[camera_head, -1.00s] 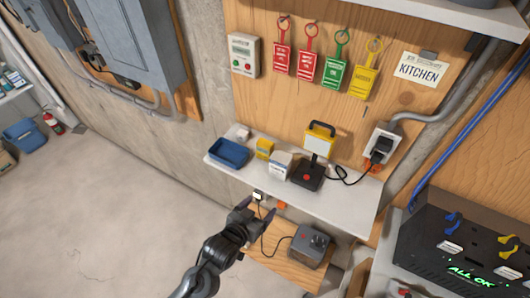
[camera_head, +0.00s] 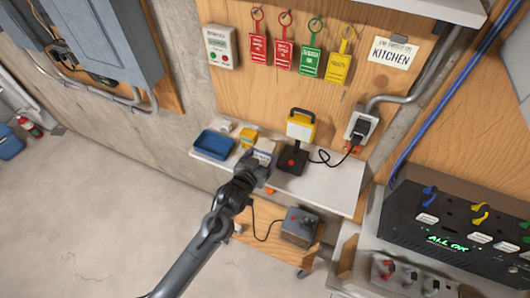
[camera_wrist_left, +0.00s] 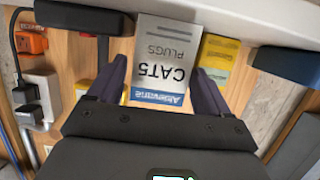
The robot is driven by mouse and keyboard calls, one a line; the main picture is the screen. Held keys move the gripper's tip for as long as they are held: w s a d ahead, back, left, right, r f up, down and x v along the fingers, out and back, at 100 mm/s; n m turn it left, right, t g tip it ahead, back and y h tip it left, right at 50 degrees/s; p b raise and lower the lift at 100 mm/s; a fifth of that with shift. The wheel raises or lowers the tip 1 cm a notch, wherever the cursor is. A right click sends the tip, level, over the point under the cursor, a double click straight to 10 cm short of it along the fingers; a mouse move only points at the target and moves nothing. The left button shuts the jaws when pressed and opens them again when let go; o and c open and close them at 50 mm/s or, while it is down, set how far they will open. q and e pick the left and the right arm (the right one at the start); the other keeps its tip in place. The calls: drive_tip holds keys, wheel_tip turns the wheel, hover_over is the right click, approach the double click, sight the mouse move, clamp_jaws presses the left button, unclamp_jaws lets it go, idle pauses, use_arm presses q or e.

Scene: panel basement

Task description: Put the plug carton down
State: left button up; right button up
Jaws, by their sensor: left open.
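The plug carton (camera_head: 264,149) is a white and blue box on the white wall shelf (camera_head: 334,187). In the left wrist view the carton (camera_wrist_left: 163,62) reads "CAT5 PLUGS" upside down. My left gripper (camera_head: 257,170) is at the shelf's front edge, right in front of the carton and hiding its lower part. In the left wrist view the left gripper's (camera_wrist_left: 160,88) dark fingers are open, one on each side of the carton, with a gap visible beside each. I cannot tell whether the carton's base rests fully on the shelf. My right gripper is not in view.
A blue tray (camera_head: 213,145) and a yellow box (camera_head: 248,136) stand left of the carton. A grey box (camera_head: 300,226) sits below. The shelf's right end is clear.

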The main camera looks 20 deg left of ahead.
sight(262, 156)
use_arm(q)
drive_tip(key=shift+x, duration=1.65)
drive_tip(key=shift+r, duration=0.15)
drive_tip(key=shift+c, duration=0.2)
drive_tip(key=c, duration=0.9)
drive_tip(key=shift+r, duration=0.1)
